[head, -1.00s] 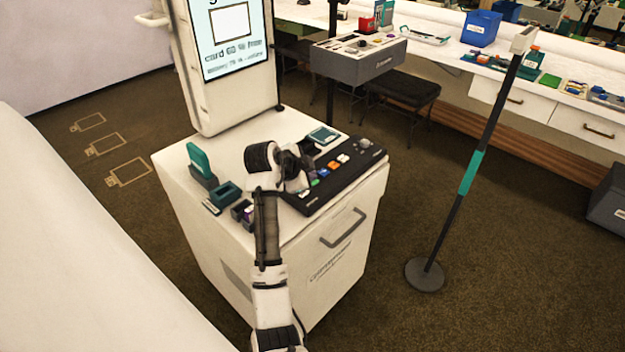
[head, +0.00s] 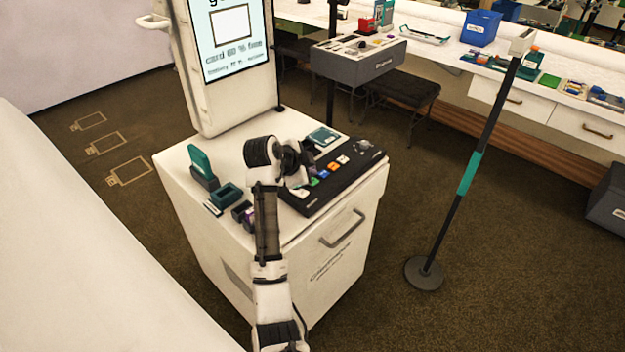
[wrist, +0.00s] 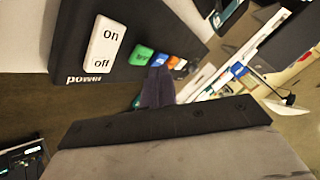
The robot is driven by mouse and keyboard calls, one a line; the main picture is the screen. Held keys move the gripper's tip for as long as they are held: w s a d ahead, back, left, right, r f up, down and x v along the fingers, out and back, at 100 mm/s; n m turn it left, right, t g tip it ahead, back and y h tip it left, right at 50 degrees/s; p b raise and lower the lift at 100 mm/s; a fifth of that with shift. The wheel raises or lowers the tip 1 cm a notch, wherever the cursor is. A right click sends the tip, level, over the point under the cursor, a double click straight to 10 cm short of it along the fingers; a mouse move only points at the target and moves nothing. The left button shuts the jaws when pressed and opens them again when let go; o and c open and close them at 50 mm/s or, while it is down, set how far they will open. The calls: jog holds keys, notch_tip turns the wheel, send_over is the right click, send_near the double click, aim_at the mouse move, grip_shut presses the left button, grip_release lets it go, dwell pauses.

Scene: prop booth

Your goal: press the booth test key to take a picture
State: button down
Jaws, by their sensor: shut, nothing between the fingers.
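The black control panel (head: 342,180) lies on the white booth cabinet, with a row of coloured keys. In the wrist view the green key (wrist: 142,55) has dark lettering too small to read surely; a blue key (wrist: 161,60) and an orange key (wrist: 174,62) follow. The white on/off power switch (wrist: 104,45) is left of them. My gripper (wrist: 157,76) is shut and empty, its dark tips showing just below the green and blue keys. Whether they touch a key I cannot tell. In the head view my wrist is over the panel's left part and hides the fingertips.
A screen (head: 232,38) stands behind the panel. A green upright piece (head: 199,160) and small dark holders (head: 226,197) sit on the cabinet left of my arm. A black pole (head: 464,190) stands right of the cabinet, with open floor between.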

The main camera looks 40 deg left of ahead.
jog(key=shift+r+p, duration=1.25)
jog(key=shift+r, duration=1.05)
